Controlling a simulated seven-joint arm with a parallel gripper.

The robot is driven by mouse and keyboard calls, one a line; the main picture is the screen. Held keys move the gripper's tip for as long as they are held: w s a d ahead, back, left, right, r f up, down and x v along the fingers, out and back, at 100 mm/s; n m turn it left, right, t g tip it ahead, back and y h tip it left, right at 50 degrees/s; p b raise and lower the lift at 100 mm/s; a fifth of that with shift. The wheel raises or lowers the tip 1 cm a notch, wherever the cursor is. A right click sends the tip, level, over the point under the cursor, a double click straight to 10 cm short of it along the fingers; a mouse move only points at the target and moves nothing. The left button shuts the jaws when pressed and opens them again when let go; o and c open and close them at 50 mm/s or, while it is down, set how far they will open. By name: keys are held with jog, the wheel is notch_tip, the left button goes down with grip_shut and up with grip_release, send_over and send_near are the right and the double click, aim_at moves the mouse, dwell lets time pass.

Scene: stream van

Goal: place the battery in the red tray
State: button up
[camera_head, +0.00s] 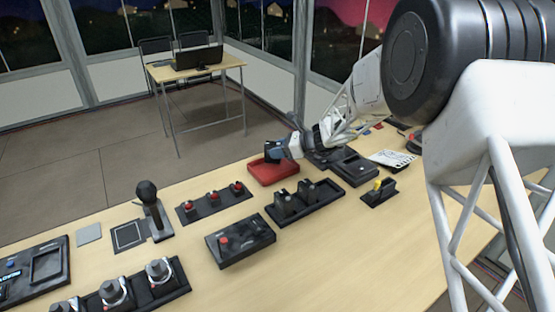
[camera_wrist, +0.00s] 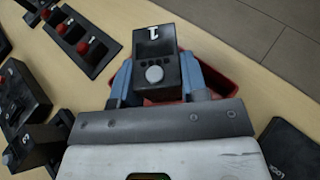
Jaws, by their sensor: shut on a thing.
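The battery (camera_wrist: 156,52) is a black block with a white mark on its upper part and a round grey knob. My gripper (camera_wrist: 158,80) is shut on it, with a blue-grey finger on each side. In the head view my gripper (camera_head: 279,152) is over the far edge of the table, and the battery shows only as a small dark shape there. The red tray (camera_head: 273,171) lies on the table just below the gripper. In the wrist view the red tray (camera_wrist: 222,82) is partly hidden behind the battery and fingers. I cannot tell whether the battery touches the tray.
A strip of red buttons (camera_head: 213,203) lies left of the tray. A black switch panel (camera_head: 304,201) is in front, and a dark box (camera_head: 352,168) stands to the right. A joystick (camera_head: 151,210) rises at the left. Bare wood (camera_head: 345,240) shows toward the front right.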

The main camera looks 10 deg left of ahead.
dwell(0.3)
jog(key=shift+f, duration=1.9)
jog(key=shift+f, duration=0.15)
jog(key=o, duration=1.1)
jog(key=shift+d+r, duration=0.1)
jog(key=shift+r, duration=0.1)
jog(key=v, duration=1.1)
jog(key=shift+d, duration=0.4)
